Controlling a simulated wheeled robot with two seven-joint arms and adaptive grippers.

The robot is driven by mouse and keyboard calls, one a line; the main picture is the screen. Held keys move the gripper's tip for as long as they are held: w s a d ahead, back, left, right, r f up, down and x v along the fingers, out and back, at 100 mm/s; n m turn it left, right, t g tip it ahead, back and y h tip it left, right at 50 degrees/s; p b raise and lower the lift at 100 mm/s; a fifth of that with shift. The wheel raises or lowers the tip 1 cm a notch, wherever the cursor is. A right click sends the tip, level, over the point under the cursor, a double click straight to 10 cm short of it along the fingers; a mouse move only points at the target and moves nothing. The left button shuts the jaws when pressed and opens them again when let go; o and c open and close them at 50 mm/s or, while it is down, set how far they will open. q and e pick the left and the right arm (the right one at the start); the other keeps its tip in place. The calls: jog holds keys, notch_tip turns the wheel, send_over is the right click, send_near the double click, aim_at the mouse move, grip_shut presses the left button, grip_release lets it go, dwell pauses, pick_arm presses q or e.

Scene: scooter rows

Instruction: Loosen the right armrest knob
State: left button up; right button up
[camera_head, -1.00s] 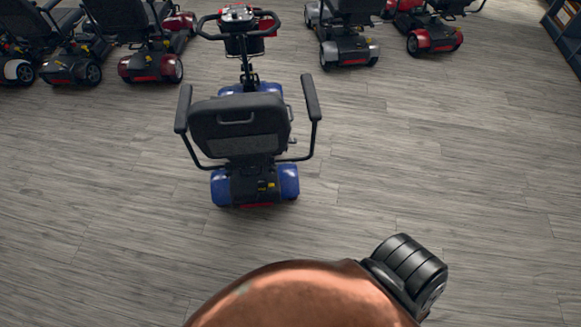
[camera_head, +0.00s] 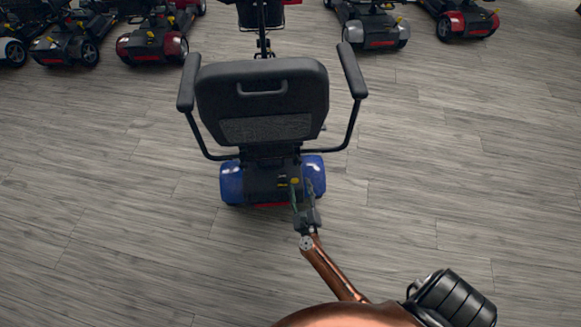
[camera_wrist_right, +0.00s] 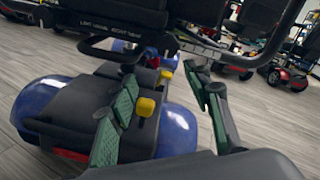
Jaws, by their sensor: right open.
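A blue scooter (camera_head: 231,182) stands ahead with its back to me. Its black seat (camera_head: 262,85) has an armrest on each side. The right armrest (camera_head: 352,70) joins a bent tube (camera_head: 349,130) that runs down and in under the seat back. I cannot make out the armrest knob for sure in either view. My right gripper (camera_head: 298,192) is behind the scooter's rear, low and right of its middle. In the wrist view its green-padded fingers (camera_wrist_right: 166,103) are apart, with nothing seen held, near the rear cover and yellow levers (camera_wrist_right: 146,106). My left gripper is not seen.
More scooters stand in a row at the back, such as a red one (camera_head: 153,45) on the left and a grey one (camera_head: 372,32) on the right. The wooden floor (camera_head: 460,150) is clear on both sides of the blue scooter.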

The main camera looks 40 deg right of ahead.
aim_at(298, 164)
jog(key=w+d+m, duration=0.1)
jog(key=w, duration=0.1)
jog(key=w+d+r+m+b, duration=0.1)
jog(key=w+d, duration=0.1)
jog(key=w, duration=0.1)
jog(key=w+d+h+b, duration=0.1)
jog(key=w+d, duration=0.1)
jog(key=shift+w+r+m, duration=0.2)
jog(key=shift+w+m, duration=0.05)
jog(key=shift+m, duration=0.15)
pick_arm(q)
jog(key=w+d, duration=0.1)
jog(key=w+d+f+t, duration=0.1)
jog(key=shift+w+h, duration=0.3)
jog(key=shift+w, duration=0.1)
pick_arm(e)
jog(key=shift+c, duration=0.5)
jog(key=c, duration=1.1)
jog(key=shift+o, duration=0.2)
